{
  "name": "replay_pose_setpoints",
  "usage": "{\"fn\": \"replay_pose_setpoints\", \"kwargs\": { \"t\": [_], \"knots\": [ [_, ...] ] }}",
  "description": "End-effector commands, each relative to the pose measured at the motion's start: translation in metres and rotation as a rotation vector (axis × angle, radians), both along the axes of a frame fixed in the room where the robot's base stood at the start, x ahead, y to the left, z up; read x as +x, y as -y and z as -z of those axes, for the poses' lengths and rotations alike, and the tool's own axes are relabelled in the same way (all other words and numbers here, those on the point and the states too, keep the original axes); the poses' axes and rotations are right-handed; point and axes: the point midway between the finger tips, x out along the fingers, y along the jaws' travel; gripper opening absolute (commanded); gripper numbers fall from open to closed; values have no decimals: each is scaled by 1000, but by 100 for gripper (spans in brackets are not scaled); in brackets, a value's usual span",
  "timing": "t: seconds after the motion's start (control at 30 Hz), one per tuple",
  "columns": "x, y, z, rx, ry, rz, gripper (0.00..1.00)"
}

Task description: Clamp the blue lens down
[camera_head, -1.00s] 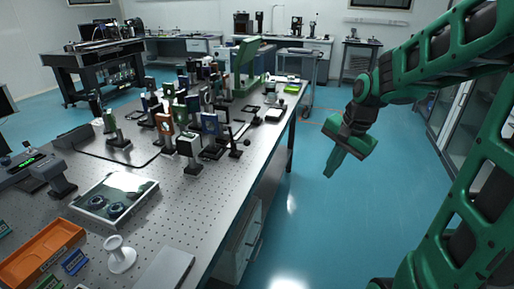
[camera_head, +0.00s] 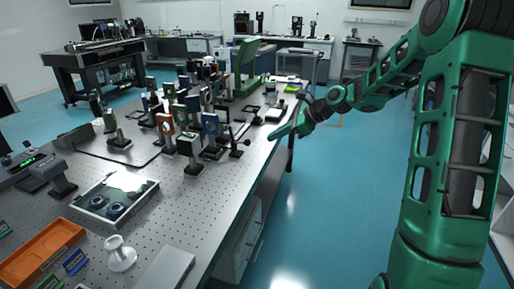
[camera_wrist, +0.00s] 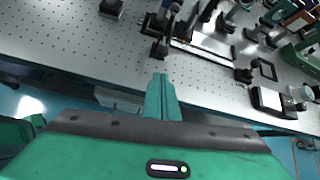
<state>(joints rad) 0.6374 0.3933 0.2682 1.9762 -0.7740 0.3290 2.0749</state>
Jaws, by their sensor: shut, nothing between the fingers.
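Several optic mounts stand on the optical table (camera_head: 180,212). A blue-faced mount (camera_head: 210,124) stands upright among them; I cannot tell for sure that it is the blue lens, and its clamping is too small to make out. My gripper (camera_head: 272,136) is shut and empty, over the table's right edge, to the right of the blue-faced mount and apart from it. In the wrist view my closed fingers (camera_wrist: 161,84) point toward the table edge, with dark mount bases beyond.
A black post (camera_head: 237,150) stands near the right edge. The floor (camera_head: 335,215) to the right is clear.

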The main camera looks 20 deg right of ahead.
Motion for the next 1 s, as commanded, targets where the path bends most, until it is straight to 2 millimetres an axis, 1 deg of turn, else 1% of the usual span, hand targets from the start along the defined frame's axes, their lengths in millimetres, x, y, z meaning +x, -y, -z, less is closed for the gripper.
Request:
{"fn": "replay_pose_setpoints", "kwargs": {
  "t": [0.17,0.27,0.5,0.7,0.83,1.0],
  "knots": [
    [2,-3,4,-1,-1,-1,0],
    [7,-10,10,0,-1,-3,0],
    [27,-33,37,-1,-2,-4,0],
    [41,-49,55,-1,-1,-3,0],
    [47,-54,62,-3,-2,-1,0],
    [49,-57,65,-3,0,-1,0]
  ]
}}
